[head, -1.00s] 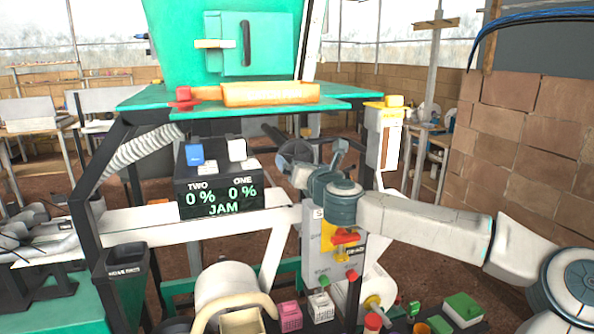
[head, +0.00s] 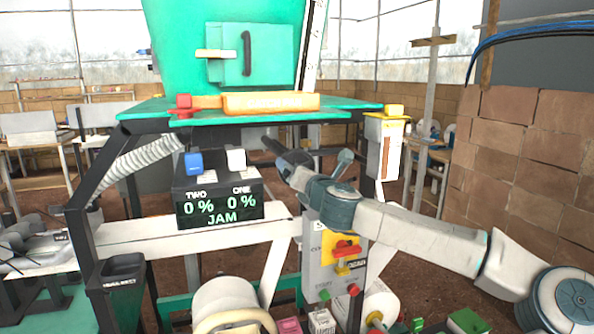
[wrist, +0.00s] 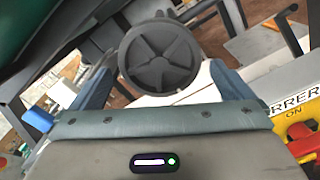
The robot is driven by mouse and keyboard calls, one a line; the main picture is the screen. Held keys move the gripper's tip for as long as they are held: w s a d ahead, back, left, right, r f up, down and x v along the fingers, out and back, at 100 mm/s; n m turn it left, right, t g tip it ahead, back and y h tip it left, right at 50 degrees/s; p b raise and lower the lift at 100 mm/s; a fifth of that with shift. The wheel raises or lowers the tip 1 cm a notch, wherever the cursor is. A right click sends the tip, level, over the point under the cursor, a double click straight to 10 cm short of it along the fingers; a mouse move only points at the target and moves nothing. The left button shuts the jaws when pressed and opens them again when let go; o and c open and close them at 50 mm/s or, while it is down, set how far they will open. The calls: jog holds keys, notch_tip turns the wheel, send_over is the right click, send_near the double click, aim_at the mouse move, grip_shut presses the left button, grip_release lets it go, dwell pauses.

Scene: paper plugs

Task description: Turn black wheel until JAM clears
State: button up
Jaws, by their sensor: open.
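The black wheel (wrist: 162,56), round with spokes, faces me at the upper middle of the wrist view. In the head view only a dark part of it (head: 291,160) shows behind my gripper. My gripper (wrist: 161,82) is open, with one blue-grey finger on each side of the wheel in the wrist view. Whether the fingers touch it cannot be told. In the head view my gripper (head: 299,176) is at the wheel, right of the display. The black display (head: 220,204) reads TWO 0 %, ONE 0 % and JAM.
A control box (head: 335,262) with a red switch hangs below my arm. A yellow-topped white unit (head: 384,143) stands to the right. A black bin (head: 118,280) is at lower left. White rails run below the display.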

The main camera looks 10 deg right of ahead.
jog(key=shift+w+a, duration=0.2)
jog(key=shift+w, duration=1.15)
jog(key=c, duration=0.8)
jog(key=o, duration=0.8)
jog(key=shift+s, duration=0.1)
jog(key=shift+s+d+b, duration=0.15)
jog(key=shift+s+b, duration=0.3)
jog(key=shift+s, duration=0.5)
jog(key=shift+s+d+b, duration=0.15)
jog(key=shift+s+b, duration=0.3)
jog(key=shift+s, duration=0.5)
